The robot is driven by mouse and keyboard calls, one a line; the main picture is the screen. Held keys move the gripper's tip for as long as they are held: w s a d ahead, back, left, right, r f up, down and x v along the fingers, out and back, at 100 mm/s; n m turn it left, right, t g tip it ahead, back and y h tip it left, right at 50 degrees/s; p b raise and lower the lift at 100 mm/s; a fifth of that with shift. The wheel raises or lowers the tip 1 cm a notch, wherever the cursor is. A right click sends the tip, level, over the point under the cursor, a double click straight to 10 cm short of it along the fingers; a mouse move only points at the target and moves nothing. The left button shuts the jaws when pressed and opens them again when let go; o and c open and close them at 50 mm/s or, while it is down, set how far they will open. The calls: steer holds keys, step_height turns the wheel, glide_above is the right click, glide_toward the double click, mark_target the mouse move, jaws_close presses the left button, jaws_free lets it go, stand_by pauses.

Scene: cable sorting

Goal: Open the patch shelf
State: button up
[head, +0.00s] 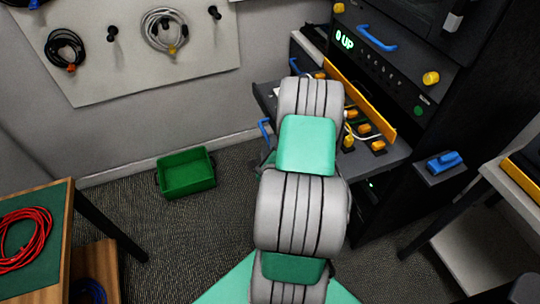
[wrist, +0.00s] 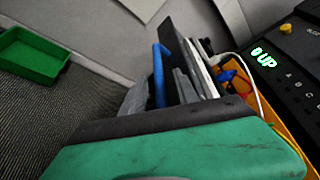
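The patch shelf (head: 267,92) is a dark tray standing out from the rack, below an orange bar. Plugs and cables lie on it, partly hidden by my arm. A blue handle (head: 264,127) shows at its front, left of my arm. In the wrist view the blue handle (wrist: 158,75) stands upright beside the dark shelf front (wrist: 183,35). My gripper (wrist: 160,98) is at this handle, with grey finger parts on both sides of it. The green gripper body hides the lower handle, so I cannot tell whether the fingers touch it. In the head view my arm mostly hides the gripper.
The black rack (head: 400,75) has a green "UP" display, yellow knobs and other blue handles. A green bin (head: 186,174) stands on the floor at left. Tables stand at lower left and right. Cables hang on a wall board (head: 130,60). Floor between bin and left table is clear.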

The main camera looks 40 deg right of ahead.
steer(key=shift+b+v, duration=0.9)
steer(key=shift+v, duration=1.3)
steer(key=w+a+r+n+y+p, duration=0.1)
steer(key=w+a+r+n+y, duration=0.3)
steer(key=a+n, duration=0.45)
steer(key=w+a+r+n+y+p, duration=0.1)
steer(key=w+a+r+n+y, duration=0.1)
steer(key=w+a+n+y, duration=0.55)
steer(key=s+a+r+n+g+p, duration=0.1)
steer(key=s+a+r+n+g, duration=0.3)
steer(key=s+n, duration=0.4)
steer(key=s+a+r+n+g+h+p, duration=0.1)
steer(key=s+a+r+n+g, duration=0.3)
steer(key=s+a+r+n, duration=0.2)
steer(key=s+r+n, duration=0.1)
steer(key=s+n, duration=0.1)
steer(key=shift+a+n+g, duration=0.25)
steer(key=shift+n+g, duration=0.05)
steer(key=shift+g, duration=0.1)
steer(key=shift+d+h, duration=0.1)
steer(key=shift+h, duration=0.15)
